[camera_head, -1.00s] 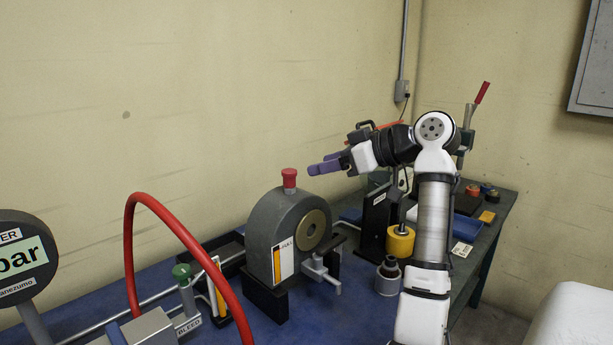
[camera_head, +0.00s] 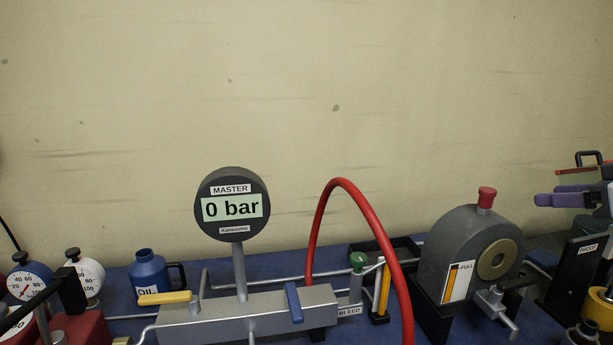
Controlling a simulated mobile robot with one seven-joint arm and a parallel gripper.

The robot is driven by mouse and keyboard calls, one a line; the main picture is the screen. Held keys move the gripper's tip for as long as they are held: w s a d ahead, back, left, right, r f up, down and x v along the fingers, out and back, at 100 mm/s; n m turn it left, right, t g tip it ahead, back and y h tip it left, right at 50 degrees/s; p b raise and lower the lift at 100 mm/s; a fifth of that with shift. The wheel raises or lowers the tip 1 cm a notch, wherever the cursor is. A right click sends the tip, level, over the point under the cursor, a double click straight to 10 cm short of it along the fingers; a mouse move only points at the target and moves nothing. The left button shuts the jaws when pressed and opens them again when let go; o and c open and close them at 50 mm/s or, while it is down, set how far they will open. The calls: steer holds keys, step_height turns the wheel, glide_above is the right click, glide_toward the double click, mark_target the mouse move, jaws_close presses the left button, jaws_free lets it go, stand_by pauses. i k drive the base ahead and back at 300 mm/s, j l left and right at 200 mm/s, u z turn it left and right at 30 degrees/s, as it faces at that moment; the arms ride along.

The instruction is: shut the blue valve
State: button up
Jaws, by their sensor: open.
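The blue valve is a blue lever handle (camera_head: 293,302) on the right part of a grey metal block (camera_head: 240,317). The lever runs nearly up and down in the picture, across the block's length. My gripper (camera_head: 562,196), with purple fingers, is at the far right edge. It is open and empty, pointing left, well apart from the blue lever. The rest of my arm is out of the picture.
A yellow lever (camera_head: 165,298) lies along the block's left part. A round gauge (camera_head: 232,205) reading 0 bar rises behind. A red hose (camera_head: 322,215) arches beside the blue lever, near a green BLEED knob (camera_head: 358,260). A grey drum (camera_head: 462,250) stands between lever and gripper.

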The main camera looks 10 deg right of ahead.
mark_target(291, 297)
steer(key=k+l, duration=0.25)
steer(key=k, duration=0.2)
steer(key=k+l, duration=0.2)
steer(key=k, duration=0.2)
